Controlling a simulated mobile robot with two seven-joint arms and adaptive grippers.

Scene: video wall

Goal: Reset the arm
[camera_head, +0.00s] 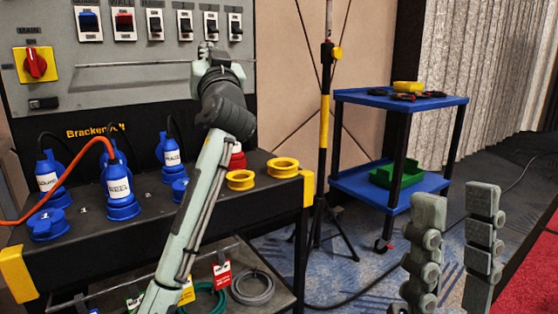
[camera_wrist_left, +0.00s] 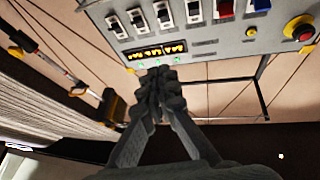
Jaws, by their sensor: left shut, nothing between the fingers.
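My left arm rises from the bottom of the head view to the grey control panel (camera_head: 120,62). My left gripper (camera_head: 207,48) is raised in front of the panel, near its row of switches. In the left wrist view the fingers of my left gripper (camera_wrist_left: 158,74) meet at their tips with nothing between them. The panel (camera_wrist_left: 225,45) lies beyond them; whether they touch it I cannot tell. My right gripper (camera_head: 456,198) stands at the lower right of the head view, its two fingers upright, apart and empty.
An orange cable (camera_head: 65,175) crosses at left. A tripod pole (camera_head: 325,110) and a blue cart (camera_head: 445,100) stand behind. Carpet surrounds the cart.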

